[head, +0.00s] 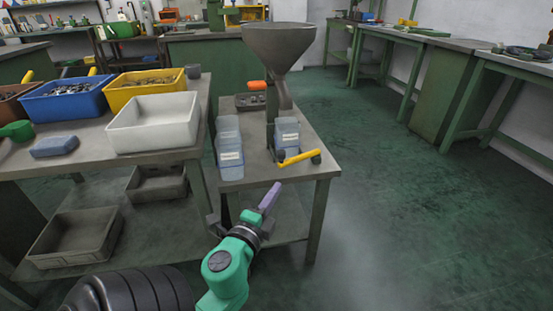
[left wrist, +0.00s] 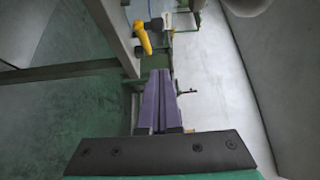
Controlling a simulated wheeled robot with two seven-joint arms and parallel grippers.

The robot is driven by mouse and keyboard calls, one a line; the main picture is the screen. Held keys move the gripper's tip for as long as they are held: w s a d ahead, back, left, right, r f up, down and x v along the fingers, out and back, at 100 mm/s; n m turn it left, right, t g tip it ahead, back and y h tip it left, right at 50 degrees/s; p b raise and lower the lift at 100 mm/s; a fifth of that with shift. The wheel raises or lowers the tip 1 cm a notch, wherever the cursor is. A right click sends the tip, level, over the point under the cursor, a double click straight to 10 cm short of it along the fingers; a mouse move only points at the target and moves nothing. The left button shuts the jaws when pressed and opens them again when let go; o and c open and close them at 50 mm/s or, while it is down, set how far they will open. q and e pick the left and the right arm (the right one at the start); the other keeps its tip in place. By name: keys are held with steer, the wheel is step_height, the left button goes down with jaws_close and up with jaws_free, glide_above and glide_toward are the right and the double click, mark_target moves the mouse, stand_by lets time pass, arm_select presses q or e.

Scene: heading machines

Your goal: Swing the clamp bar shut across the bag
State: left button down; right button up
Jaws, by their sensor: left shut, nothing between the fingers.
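The clamp bar (head: 298,157) is a yellow bar with dark ends. It lies low at the front of the filling stand, angled up to the right near the bench edge. The bag (head: 287,134) is clear bluish with a white label and stands under the funnel, just behind the bar. Whether the bar touches the bag I cannot tell. My left gripper (head: 270,197) has purple fingers, shut and empty, below and in front of the bar, apart from it. In the left wrist view the shut fingers (left wrist: 160,85) point toward the yellow bar (left wrist: 142,37), which is ahead and slightly left.
A grey funnel (head: 278,45) stands over the bag. A stack of bags (head: 229,150) lies left of it on the small bench (head: 255,180). A white bin (head: 153,124) stands on the left table. The floor (head: 400,220) to the right is clear.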

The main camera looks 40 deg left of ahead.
arm_select(q)
steer(key=p, duration=0.2)
glide_toward(281, 164)
steer(key=w+d+r, duration=0.3)
steer(key=w, duration=0.1)
steer(key=w+a, duration=0.2)
steer(key=a, duration=0.1)
steer(key=shift+w+a, duration=0.15)
steer(key=shift+w, duration=0.05)
steer(key=shift+w+a, duration=0.15)
steer(key=shift+a, duration=0.1)
arm_select(e)
step_height(281, 164, down, 6)
steer(key=shift+s+d+f, duration=0.2)
steer(key=shift+d, duration=0.2)
arm_select(q)
steer(key=a, duration=0.2)
steer(key=w+a, duration=0.1)
steer(key=a, duration=0.2)
steer(key=shift+a, duration=0.15)
steer(key=shift+w+a, duration=0.1)
steer(key=shift+a, duration=0.15)
steer(key=shift+f, duration=0.1)
arm_select(e)
steer(key=shift+s+f, duration=0.25)
steer(key=shift+f, duration=0.05)
steer(key=shift+w+d+r, duration=0.1)
steer(key=shift+w, duration=0.1)
